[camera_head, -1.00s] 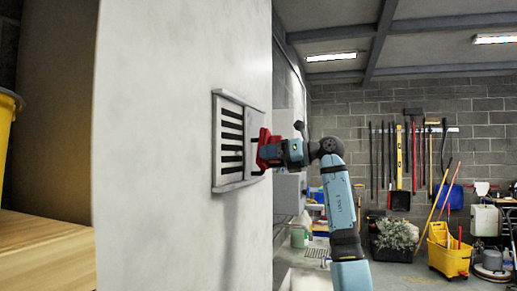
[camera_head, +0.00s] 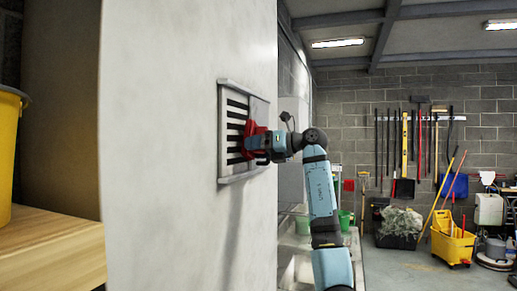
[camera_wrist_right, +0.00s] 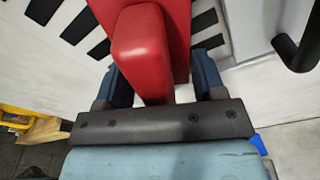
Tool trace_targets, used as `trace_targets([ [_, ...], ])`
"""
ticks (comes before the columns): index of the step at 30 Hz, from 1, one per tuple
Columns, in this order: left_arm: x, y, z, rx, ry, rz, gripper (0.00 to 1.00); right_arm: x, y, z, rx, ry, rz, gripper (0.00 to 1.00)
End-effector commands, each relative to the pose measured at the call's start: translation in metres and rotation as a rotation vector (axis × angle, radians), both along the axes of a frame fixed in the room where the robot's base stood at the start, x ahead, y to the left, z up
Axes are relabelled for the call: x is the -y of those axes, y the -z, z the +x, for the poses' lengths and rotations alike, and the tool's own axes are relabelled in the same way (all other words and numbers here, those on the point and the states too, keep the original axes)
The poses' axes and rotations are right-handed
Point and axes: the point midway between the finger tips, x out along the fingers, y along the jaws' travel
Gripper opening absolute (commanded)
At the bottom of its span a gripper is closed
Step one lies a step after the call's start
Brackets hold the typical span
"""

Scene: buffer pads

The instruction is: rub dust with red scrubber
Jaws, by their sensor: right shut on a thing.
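My right gripper (camera_head: 266,143) is shut on the red scrubber (camera_head: 250,133). The scrubber is at the front of a pale framed panel (camera_head: 235,82) with dark horizontal slots, mounted on a white wall face. It covers the right part of the middle slots; I cannot tell whether it touches the panel. In the right wrist view the scrubber (camera_wrist_right: 142,45) sits between the two blue fingers of the gripper (camera_wrist_right: 160,80), with dark slots behind it. I cannot make out any dust. My left gripper is not in view.
A wooden shelf (camera_head: 50,250) with a yellow bucket (camera_head: 8,150) is at the left. A sink basin (camera_head: 300,250) lies below and behind my right arm. A yellow mop bucket (camera_head: 453,245) and tools on the brick wall are far off at the right.

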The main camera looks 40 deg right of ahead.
Motion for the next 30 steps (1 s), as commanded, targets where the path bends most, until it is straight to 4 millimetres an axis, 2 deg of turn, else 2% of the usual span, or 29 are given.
trace_targets([
  [11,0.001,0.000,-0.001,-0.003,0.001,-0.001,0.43,0.000,0.000,0.000,0.000,0.000,-0.001,0.25],
  [30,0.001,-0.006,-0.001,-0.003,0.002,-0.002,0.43,-0.006,-0.001,0.011,0.000,-0.001,0.000,0.25],
])
